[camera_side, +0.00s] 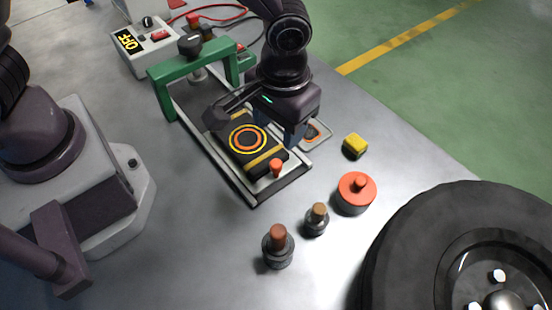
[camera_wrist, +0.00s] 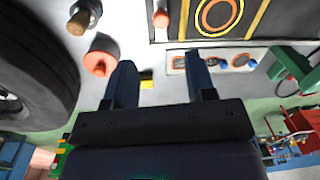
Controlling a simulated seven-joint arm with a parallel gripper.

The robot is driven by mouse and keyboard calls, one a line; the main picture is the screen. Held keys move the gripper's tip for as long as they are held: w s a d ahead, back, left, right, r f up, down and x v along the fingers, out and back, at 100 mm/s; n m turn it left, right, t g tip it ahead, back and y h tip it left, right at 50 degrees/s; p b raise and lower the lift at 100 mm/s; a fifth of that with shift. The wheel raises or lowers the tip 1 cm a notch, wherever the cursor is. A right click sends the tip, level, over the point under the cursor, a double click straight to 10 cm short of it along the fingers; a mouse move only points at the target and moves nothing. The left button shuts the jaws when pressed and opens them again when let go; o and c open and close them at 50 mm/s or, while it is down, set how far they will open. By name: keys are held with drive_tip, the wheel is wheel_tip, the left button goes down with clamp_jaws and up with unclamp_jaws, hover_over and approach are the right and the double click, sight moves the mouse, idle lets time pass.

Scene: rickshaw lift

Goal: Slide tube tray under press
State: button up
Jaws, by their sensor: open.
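The tube tray (camera_side: 240,150), a black block with orange and yellow rings and yellow stripes, lies in a grey rail frame (camera_side: 250,195). An orange-red knob (camera_side: 275,168) stands at its near end; in the wrist view the knob (camera_wrist: 160,18) is at the top. The green press (camera_side: 165,72) bridges the far end of the rails, with a dark knob on top. The tray is in front of the press, not beneath its arch. My gripper (camera_side: 293,138) is open, above the tray's right side, apart from the knob. Both fingers (camera_wrist: 162,65) show empty in the wrist view.
A red-topped cylinder (camera_side: 355,190), two dark knobbed pieces (camera_side: 278,245) and a yellow block (camera_side: 355,145) stand near the rails. A tire (camera_side: 420,225) fills the lower right. A control box (camera_side: 143,45) with cables sits behind. A light panel (camera_side: 316,133) lies right of the rails.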

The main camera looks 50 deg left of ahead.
sight(276, 164)
drive_tip(key=f, duration=1)
drive_tip(key=shift+a+f, duration=0.3)
clamp_jaws()
